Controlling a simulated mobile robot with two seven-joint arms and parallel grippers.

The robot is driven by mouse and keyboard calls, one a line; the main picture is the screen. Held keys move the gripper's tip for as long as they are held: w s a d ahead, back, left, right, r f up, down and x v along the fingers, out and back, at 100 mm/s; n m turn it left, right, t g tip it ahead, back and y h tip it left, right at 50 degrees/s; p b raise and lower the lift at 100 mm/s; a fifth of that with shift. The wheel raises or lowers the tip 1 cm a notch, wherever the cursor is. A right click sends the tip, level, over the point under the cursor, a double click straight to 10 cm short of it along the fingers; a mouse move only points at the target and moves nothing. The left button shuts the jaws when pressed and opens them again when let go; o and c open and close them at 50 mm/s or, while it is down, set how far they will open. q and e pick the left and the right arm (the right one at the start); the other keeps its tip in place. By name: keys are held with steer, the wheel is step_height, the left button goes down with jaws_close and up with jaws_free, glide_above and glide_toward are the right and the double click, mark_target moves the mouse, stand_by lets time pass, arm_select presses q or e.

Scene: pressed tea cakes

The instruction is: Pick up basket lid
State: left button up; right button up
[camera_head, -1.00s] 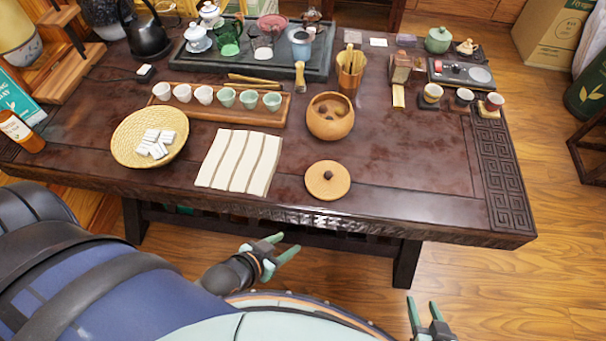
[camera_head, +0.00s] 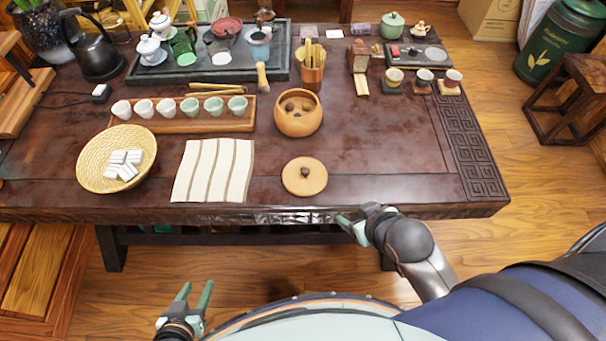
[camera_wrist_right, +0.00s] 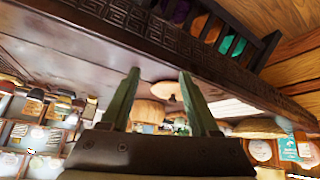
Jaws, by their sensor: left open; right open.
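The basket lid (camera_head: 304,181) is a round, flat, tan disc with a small dark knob, lying on the dark table just in front of the round tan basket (camera_head: 298,122), which stands uncovered with dark pieces inside. My right gripper (camera_head: 353,222) is open and empty at the table's front edge, to the right of and nearer than the lid, apart from it. In the right wrist view its fingers (camera_wrist_right: 160,76) are spread, with the lid (camera_wrist_right: 161,90) seen beyond and between them. My left gripper (camera_head: 195,290) is open and empty, away from the table at the lower left.
The striped cloth (camera_head: 213,171) lies left of the lid, with a woven tray (camera_head: 91,175) of white pieces beyond it. A cup rack (camera_head: 175,125) stands behind. The tabletop right of the lid is clear. The table's thick front edge (camera_head: 250,214) lies close to my right gripper.

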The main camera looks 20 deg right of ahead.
steer(key=w+a+r+n+t, duration=0.1)
steer(key=w+a+r+t, duration=0.1)
steer(key=w+r+t, duration=0.55)
steer(key=w+a+r+t, duration=0.25)
steer(key=w+r, duration=0.55)
steer(key=r, duration=0.7)
steer(key=a+r+n+t+y, duration=0.4)
steer(key=a+r+n+y, duration=0.25)
steer(key=r, duration=0.25)
steer(key=s+a+n+g+y, duration=0.4)
steer(key=a+n+g+y, duration=0.35)
steer(key=n, duration=0.25)
steer(key=s+a+n+g+y, duration=0.5)
steer(key=a+n+g+y, duration=0.1)
steer(key=a+n+g, duration=0.3)
steer(key=g+h, duration=0.3)
steer(key=h, duration=1.8)
glide_toward(305, 170)
steer(key=f, duration=0.2)
steer(key=shift+d+f, duration=0.25)
steer(key=shift+f, duration=0.1)
steer(key=shift+w+f+p, duration=0.15)
steer(key=shift+w+f, duration=0.1)
steer(key=shift+f, duration=0.7)
steer(key=shift+w+f+p, duration=0.2)
steer(key=shift+f, duration=0.75)
steer(key=shift+w+f+p, duration=0.15)
steer(key=shift+w+f, duration=0.1)
steer(key=shift+f, duration=0.75)
